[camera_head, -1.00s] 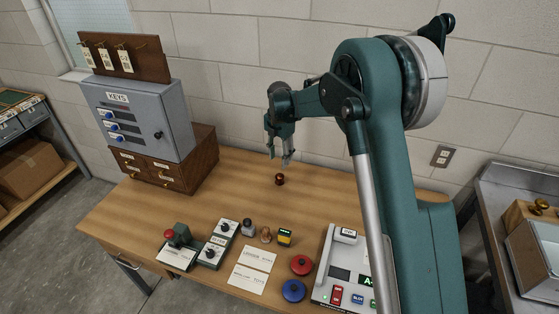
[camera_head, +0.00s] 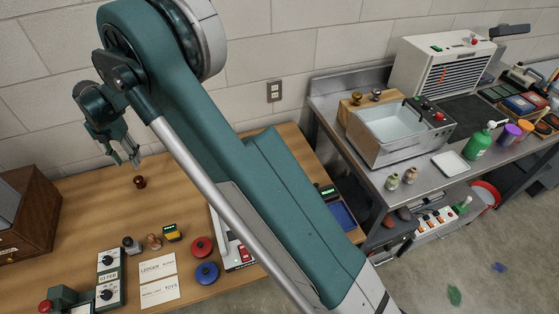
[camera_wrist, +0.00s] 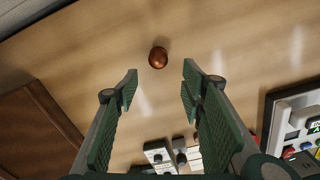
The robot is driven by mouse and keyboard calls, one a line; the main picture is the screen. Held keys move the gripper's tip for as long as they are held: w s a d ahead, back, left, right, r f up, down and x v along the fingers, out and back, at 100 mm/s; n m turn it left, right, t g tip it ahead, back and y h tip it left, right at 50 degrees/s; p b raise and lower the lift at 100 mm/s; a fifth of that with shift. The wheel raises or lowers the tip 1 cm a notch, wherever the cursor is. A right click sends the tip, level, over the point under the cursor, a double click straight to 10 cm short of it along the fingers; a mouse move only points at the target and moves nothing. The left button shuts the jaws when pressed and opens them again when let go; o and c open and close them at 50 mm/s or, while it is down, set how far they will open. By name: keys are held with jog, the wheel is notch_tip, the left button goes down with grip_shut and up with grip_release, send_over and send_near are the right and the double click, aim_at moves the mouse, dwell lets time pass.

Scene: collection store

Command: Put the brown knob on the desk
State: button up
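A small brown knob (camera_head: 140,182) stands by itself on the wooden desk (camera_head: 85,200), toward the back. It also shows in the wrist view (camera_wrist: 158,57), ahead of the fingertips and apart from them. My gripper (camera_head: 130,160) hangs above the desk, a little above and left of the knob in the head view. In the wrist view my gripper (camera_wrist: 158,80) has its two green-padded fingers wide apart with nothing between them.
On the desk's front part are a red disc (camera_head: 202,247), a blue disc (camera_head: 206,273), paper cards (camera_head: 158,278), stamps (camera_head: 172,233) and switch boxes (camera_head: 110,277). A wooden cabinet (camera_head: 30,215) stands left. A steel bench (camera_head: 375,165) with a basin stands right.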

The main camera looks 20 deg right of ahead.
jog(key=s+d+r+m+t, duration=0.1)
jog(key=s+d+r+m, duration=0.4)
jog(key=d+r, duration=0.6)
jog(key=s+d+r+m+t, duration=0.1)
jog(key=s+d+r+m, duration=0.2)
jog(key=d+r+m, duration=0.55)
jog(key=s+d+r+m+t+y, duration=0.1)
jog(key=s+d+r+m, duration=0.2)
jog(key=s+d, duration=0.45)
jog(key=s+d+r+m+t, duration=0.1)
jog(key=s+d+r+m, duration=0.3)
jog(key=d, duration=0.6)
jog(key=s+d+f+m+t, duration=0.1)
jog(key=s+d+f+m, duration=0.1)
jog(key=s+d+m, duration=0.4)
jog(key=s+d+f+m+t+h, duration=0.1)
jog(key=s+d+m, duration=0.4)
jog(key=s, duration=1.1)
jog(key=d+f+t, duration=0.1)
jog(key=d+f, duration=0.1)
jog(key=d, duration=0.1)
jog(key=shift+s+d+m, duration=0.3)
jog(key=shift+m, duration=0.05)
